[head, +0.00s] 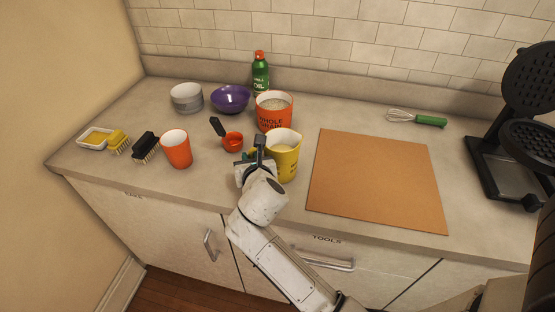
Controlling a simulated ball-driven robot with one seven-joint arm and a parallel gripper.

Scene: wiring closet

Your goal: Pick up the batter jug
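A yellow jug (285,161) with dark print and pale contents stands upright on the counter, near the middle of the head view. It appears to be the batter jug. My gripper (257,150) is at the jug's left side, low over the counter, and overlaps its left edge in the picture. One dark finger shows beside the jug; the other is not clear. I cannot tell whether the fingers touch the jug or how far apart they are. The jug's handle cannot be made out.
An orange canister (274,109) stands close behind the jug. An orange scoop (232,142) and orange cup (176,149) are to the left. A brown board (376,180) lies to the right, with an open waffle iron (515,150) beyond. A green oil bottle (260,76) stands behind.

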